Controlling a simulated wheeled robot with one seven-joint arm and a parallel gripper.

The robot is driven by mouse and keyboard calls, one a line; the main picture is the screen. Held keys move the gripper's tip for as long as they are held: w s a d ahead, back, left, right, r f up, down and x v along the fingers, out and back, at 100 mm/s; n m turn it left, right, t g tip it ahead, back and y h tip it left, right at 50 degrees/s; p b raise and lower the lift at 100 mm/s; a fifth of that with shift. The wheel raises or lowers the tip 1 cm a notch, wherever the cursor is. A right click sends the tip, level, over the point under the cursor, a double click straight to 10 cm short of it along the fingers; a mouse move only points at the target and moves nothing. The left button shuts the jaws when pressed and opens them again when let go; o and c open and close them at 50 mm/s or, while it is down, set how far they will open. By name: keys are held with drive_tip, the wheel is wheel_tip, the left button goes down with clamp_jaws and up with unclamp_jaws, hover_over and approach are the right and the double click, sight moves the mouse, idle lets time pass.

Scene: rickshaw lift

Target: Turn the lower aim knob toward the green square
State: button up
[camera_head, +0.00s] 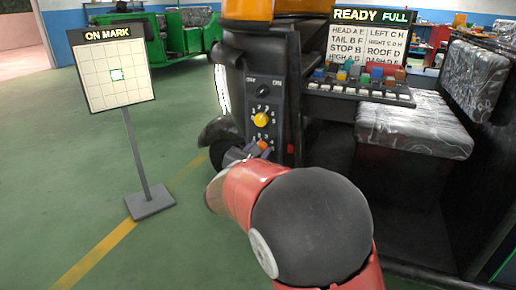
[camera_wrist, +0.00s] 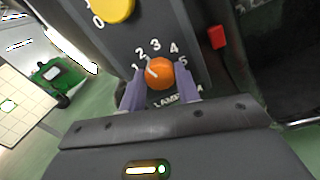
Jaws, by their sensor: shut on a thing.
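The lower knob is orange (camera_wrist: 160,73) and sits on a dark panel with numbers 1 to 5 around it. Its pale pointer line aims up-left, around 1 to 2. My gripper (camera_wrist: 160,88) is shut on this knob, one pale purple finger on each side. In the head view the orange knob (camera_head: 263,145) is partly hidden by my gripper (camera_head: 257,149). The aim board (camera_head: 85,92) stands at left, its sign reading "ON MARK". A bright spot sits in the green-outlined square (camera_head: 116,75) of its grid.
A yellow knob (camera_head: 261,119) and a black knob (camera_head: 262,90) sit above on the same panel. A red piece (camera_wrist: 217,37) is near the panel's right edge.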

idle(0.3)
drive_tip(key=o, duration=1)
drive_tip(key=v, duration=0.8)
